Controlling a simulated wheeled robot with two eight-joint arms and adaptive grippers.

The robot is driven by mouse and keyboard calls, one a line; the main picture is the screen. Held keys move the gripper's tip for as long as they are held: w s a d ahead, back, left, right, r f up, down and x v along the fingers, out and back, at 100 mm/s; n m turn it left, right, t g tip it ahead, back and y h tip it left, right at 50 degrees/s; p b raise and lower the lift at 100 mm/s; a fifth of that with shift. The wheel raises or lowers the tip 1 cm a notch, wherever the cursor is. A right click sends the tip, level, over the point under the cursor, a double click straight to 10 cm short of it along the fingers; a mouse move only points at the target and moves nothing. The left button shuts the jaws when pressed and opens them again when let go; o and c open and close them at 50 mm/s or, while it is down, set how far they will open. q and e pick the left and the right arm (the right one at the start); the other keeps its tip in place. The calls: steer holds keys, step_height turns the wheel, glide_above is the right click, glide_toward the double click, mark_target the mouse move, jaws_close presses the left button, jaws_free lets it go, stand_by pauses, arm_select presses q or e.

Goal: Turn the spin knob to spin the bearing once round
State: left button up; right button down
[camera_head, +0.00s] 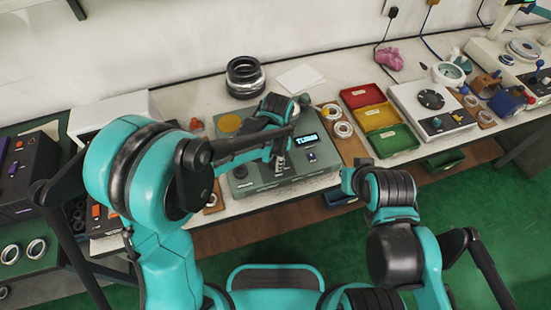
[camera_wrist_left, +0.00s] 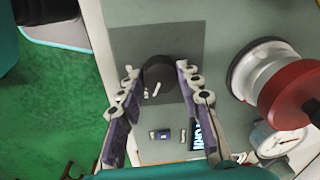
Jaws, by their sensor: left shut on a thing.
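The spin knob (camera_wrist_left: 158,71) is a dark round knob with a white pointer mark, on a darker grey patch of the tester in the left wrist view. My left gripper (camera_wrist_left: 156,79) has its two fingers on either side of the knob and is shut on it. In the head view the grey-green tester box (camera_head: 250,186) stands on the bench with a lit display (camera_head: 306,140), and my left arm covers part of it. I cannot pick out the knob there. My right gripper (camera_head: 347,180) is at the bench front edge, right of the tester; its fingers are unclear.
Red, yellow and green bins (camera_head: 376,121) stand right of the tester, beside a white device (camera_head: 432,107). A stack of dark rings (camera_head: 245,77) stands behind. In the left wrist view a red-capped cylinder (camera_wrist_left: 292,92) and a dial gauge (camera_wrist_left: 276,141) sit close on the right.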

arm_select(q)
steer(key=shift+m, duration=0.6)
steer(key=o, duration=1.1)
steer(key=shift+o, duration=0.2)
steer(key=shift+r, duration=0.1)
step_height(320, 180, up, 12)
steer(key=shift+s, duration=0.3)
